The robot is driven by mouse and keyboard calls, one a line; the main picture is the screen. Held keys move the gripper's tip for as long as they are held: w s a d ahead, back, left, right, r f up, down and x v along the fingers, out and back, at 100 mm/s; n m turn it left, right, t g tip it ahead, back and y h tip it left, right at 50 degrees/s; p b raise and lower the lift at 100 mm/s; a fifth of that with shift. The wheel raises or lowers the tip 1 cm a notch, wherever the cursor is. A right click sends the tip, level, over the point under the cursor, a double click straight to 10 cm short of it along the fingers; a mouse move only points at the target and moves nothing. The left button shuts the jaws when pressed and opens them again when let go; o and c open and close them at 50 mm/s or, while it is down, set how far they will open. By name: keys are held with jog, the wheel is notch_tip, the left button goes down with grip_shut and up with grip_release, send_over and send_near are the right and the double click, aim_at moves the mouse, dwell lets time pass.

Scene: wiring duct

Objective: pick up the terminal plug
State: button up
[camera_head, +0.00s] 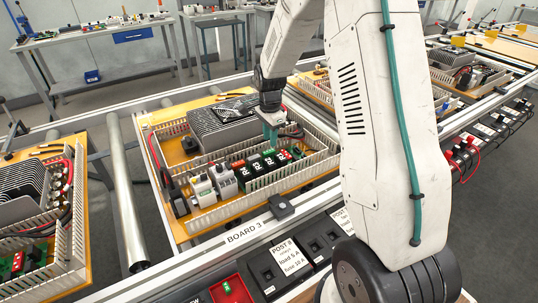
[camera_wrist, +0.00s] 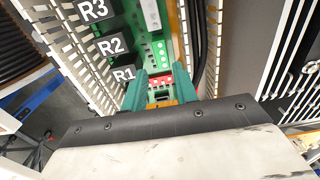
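My gripper (camera_head: 270,133) hangs over the wiring board, above the row of relays. Its two teal fingers stand apart in the wrist view (camera_wrist: 161,88). Between and beyond them is a small red part with white dots (camera_wrist: 160,82), with a dark and orange piece nearer the palm. A green terminal strip with pale round contacts (camera_wrist: 160,50) runs on from it. I cannot tell for certain which piece is the terminal plug, or whether the fingers touch anything. Black relays marked R1 (camera_wrist: 124,74), R2 (camera_wrist: 110,45) and R3 (camera_wrist: 93,10) stand to the left.
White slotted duct walls (camera_wrist: 72,57) run beside the parts. A large finned grey unit (camera_head: 222,122) stands behind, with black cables near the gripper. Terminal blocks (camera_head: 224,181) stand at the board's front left. Other boards lie on either side along the conveyor (camera_head: 125,190).

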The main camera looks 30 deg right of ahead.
aim_at(269, 151)
notch_tip(269, 151, down, 6)
jog(key=shift+w+a+r, duration=0.1)
jog(key=shift+w+r, duration=0.05)
jog(key=shift+r, duration=0.1)
grip_shut()
jog(key=shift+r, duration=0.1)
notch_tip(269, 151, up, 10)
dwell(0.4)
jog(key=shift+r, duration=0.1)
jog(key=shift+r, duration=1.75)
